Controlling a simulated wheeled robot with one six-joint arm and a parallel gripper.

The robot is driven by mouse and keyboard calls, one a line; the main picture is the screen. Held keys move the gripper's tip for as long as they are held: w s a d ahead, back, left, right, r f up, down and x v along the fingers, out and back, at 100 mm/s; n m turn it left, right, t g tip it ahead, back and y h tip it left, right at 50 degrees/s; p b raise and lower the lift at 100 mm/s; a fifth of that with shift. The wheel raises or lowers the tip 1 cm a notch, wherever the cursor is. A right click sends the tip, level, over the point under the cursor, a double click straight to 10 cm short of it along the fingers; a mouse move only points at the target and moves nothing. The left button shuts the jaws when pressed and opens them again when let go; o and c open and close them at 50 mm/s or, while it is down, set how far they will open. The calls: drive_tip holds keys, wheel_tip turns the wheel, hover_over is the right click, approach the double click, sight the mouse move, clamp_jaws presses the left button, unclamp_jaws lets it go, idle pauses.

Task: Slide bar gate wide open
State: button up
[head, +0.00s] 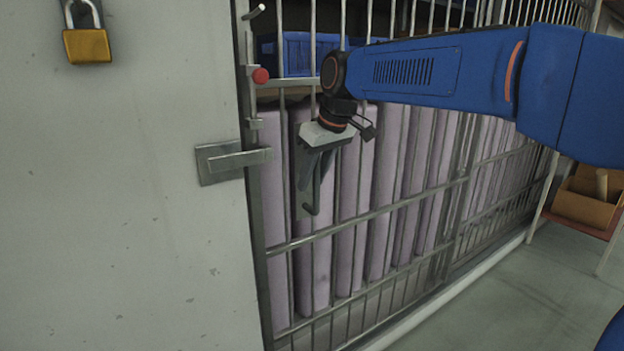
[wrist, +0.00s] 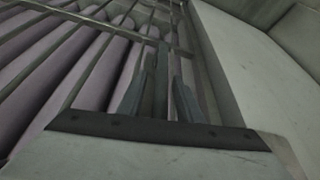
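The barred gate (head: 365,217) is a grey metal frame with upright bars. Its left edge stands close beside the pale wall, and I see no clear opening there. A pull handle (head: 312,209) is on the bars, with its lower end showing below my fingers. My gripper (head: 315,180) points down at this handle. In the wrist view, my gripper (wrist: 165,105) has its fingers apart with the handle's bar (wrist: 162,82) between them. A gap shows on the right finger's side; contact on the left is unclear. A bolt with a red knob (head: 260,75) and a flat metal latch (head: 235,160) are at the gate's left edge.
A brass padlock (head: 87,45) hangs on the pale wall (head: 120,210) at left. Lilac rolls (head: 375,190) and a blue crate (head: 297,53) stand behind the bars. A wooden box (head: 586,203) is at the right. The floor (head: 500,300) in front is clear.

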drive_tip(key=shift+w+a+f, duration=0.1)
drive_tip(key=shift+f, duration=0.2)
drive_tip(key=shift+c, duration=0.6)
